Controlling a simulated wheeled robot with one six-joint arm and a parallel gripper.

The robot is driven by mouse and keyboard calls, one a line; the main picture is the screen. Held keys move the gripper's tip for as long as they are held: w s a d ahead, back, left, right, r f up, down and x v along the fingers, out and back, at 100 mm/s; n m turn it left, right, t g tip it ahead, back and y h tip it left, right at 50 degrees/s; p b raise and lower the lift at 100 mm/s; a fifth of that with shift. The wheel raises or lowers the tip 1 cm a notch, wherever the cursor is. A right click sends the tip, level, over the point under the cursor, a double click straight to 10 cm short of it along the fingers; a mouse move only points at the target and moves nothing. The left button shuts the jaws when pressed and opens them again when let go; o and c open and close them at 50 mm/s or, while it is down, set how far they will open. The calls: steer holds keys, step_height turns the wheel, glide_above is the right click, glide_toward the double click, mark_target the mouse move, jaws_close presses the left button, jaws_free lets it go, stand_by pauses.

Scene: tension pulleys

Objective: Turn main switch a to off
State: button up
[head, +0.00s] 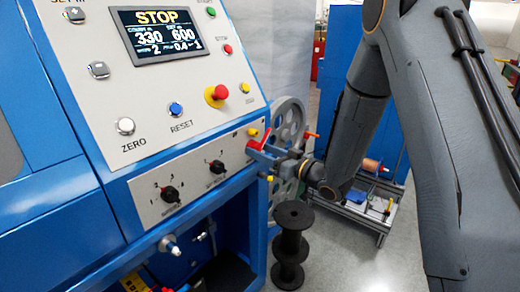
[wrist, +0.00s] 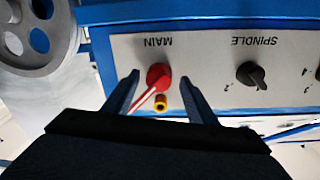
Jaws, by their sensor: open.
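Main switch a is a red round knob with a red-and-white lever, under the upside-down label MAIN in the wrist view (wrist: 158,75). Its lever points down-left in that view. In the head view the red switch (head: 264,138) shows at the right end of the lower panel, partly hidden by my gripper. My gripper (head: 267,158) is open in front of it. In the wrist view its two blue fingers stand on either side of the knob, with my gripper (wrist: 158,78) centred on it and gaps showing. I cannot tell the exact depth to the knob.
A small yellow-orange knob (wrist: 160,103) sits close to the switch. A black spindle switch (wrist: 250,74) is beside it on the same panel. A grey spoked wheel (head: 290,125) stands right of the cabinet. A black spool stack (head: 291,245) is below my gripper.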

steer(key=shift+w+a, duration=0.4)
steer(key=shift+a, duration=0.05)
jaws_close()
